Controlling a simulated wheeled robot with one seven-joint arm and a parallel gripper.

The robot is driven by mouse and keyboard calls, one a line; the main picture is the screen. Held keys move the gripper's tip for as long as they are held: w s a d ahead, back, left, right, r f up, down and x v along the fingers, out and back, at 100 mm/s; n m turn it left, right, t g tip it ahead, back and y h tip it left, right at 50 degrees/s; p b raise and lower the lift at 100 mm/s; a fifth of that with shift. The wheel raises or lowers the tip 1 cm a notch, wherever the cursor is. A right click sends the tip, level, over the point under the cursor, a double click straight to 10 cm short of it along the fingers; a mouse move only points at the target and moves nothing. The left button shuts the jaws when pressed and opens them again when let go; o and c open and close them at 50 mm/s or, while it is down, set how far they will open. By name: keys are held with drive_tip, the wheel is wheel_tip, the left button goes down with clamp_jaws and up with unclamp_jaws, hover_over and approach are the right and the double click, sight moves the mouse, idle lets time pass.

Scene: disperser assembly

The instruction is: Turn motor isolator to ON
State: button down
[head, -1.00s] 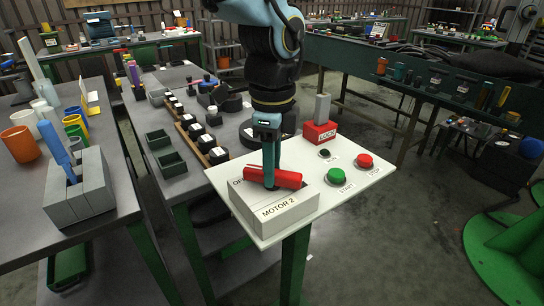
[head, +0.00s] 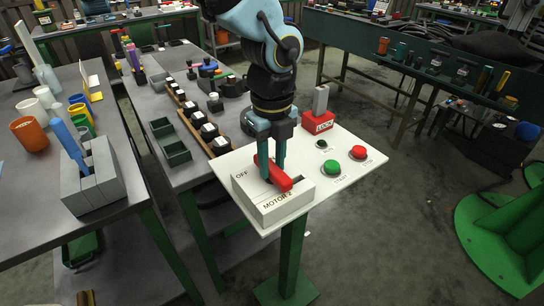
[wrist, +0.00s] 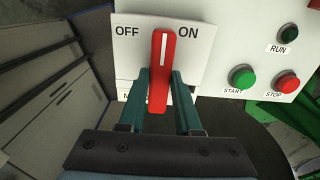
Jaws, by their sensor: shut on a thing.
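The motor isolator is a white box (head: 268,211) marked MOTOR 2, with a red handle (head: 272,172) on its top. In the wrist view the handle (wrist: 162,70) stands nearly upright between the OFF and ON labels, its white line pointing up between them. My gripper (head: 271,172) reaches down on the box with a teal finger on each side of the handle. In the wrist view its fingers (wrist: 162,95) flank the lower part of the handle. The label below the handle is mostly hidden by a finger.
A green START button (head: 331,167), a red STOP button (head: 357,152) and a dark RUN lamp (head: 322,144) sit on the same white panel (head: 345,185). A red LOCK block (head: 318,122) stands behind. Workbenches with cups and parts lie to the left.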

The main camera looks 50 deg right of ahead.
sight(273, 166)
idle(0.5)
drive_tip(key=c, duration=0.6)
unclamp_jaws()
drive_tip(key=shift+r, duration=0.1)
wheel_tip(273, 166, up, 11)
drive_tip(key=b, duration=0.1)
drive_tip(key=shift+f, duration=0.2)
